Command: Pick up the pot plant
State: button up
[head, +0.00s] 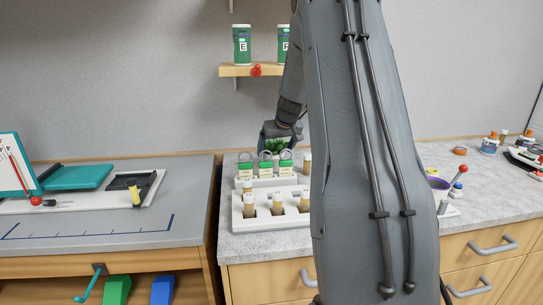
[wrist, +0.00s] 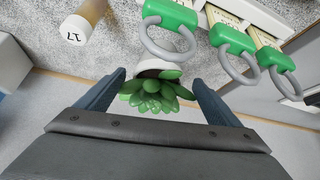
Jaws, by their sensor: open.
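The pot plant (wrist: 156,88) is a green succulent in a small white pot. In the wrist view it lies between the two spread fingers of my gripper (wrist: 160,82), with its leaves toward the palm. Whether the fingers touch it I cannot tell. In the head view my gripper (head: 279,136) is at the back of the counter, behind the vial rack, and some green leaves (head: 275,145) show just below it. The pot is hidden there by the items in front.
A white rack (head: 270,223) holds several vials and green-topped ringed items (head: 266,167), close to my gripper. A vial marked 17 (wrist: 85,22) is nearby. A wooden shelf (head: 240,70) with green containers is above. The desk (head: 110,215) at left carries a teal case.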

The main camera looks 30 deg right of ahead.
jog(key=shift+w+d+f, duration=0.2)
jog(key=shift+d+f, duration=0.05)
jog(key=shift+f, duration=0.3)
jog(key=shift+p+x, duration=1.15)
jog(key=shift+x, duration=1.3)
jog(key=shift+s, duration=0.1)
jog(key=shift+c, duration=0.5)
jog(key=c, duration=1.3)
jog(key=shift+r, duration=0.1)
